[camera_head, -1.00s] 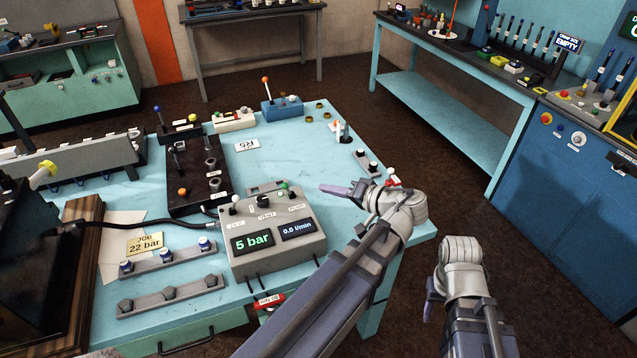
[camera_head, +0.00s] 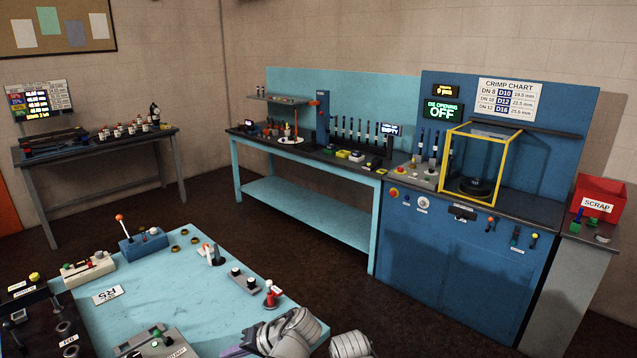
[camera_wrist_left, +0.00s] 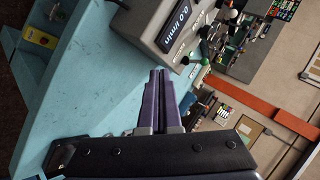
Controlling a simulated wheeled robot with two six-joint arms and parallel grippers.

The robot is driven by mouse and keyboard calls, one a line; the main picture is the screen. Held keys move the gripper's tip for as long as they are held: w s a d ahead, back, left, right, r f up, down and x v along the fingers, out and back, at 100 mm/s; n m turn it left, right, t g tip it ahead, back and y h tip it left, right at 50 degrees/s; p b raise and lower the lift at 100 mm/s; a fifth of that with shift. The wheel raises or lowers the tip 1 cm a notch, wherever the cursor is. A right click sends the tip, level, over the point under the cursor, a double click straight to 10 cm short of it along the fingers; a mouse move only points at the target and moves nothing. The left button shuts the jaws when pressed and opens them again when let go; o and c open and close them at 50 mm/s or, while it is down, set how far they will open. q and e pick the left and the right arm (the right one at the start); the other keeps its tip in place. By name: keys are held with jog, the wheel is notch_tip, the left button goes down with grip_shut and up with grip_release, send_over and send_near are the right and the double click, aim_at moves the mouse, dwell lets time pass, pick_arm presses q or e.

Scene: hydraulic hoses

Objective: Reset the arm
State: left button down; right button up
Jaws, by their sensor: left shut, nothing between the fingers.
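My left gripper (camera_wrist_left: 160,76) is shut and empty in the wrist view, its two purple fingers side by side over the light blue bench top (camera_wrist_left: 90,85). A grey control box (camera_wrist_left: 150,25) with a "0.0 l/min" display lies just beyond the fingertips.
The blue bench (camera_head: 205,295) carries a blue lever unit (camera_head: 143,241), a white block (camera_head: 88,269) and a red-topped part (camera_head: 271,295). A blue crimping machine (camera_head: 450,240), a long workbench (camera_head: 290,155) and a red scrap bin (camera_head: 598,197) stand behind. Dark floor lies between.

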pick_arm(q)
jog(key=s+d+f+m+g+h, duration=0.1)
jog(key=s+d+f+h, duration=0.3)
jog(key=d, duration=0.4)
jog(key=s+d+f+m+g+h, duration=0.1)
jog(key=s+d+f+m+h, duration=0.3)
jog(key=d, duration=0.4)
jog(key=shift+s+d+h, duration=0.15)
jog(key=shift+s+h, duration=0.25)
jog(key=shift+h, duration=0.1)
jog(key=shift+f, duration=0.1)
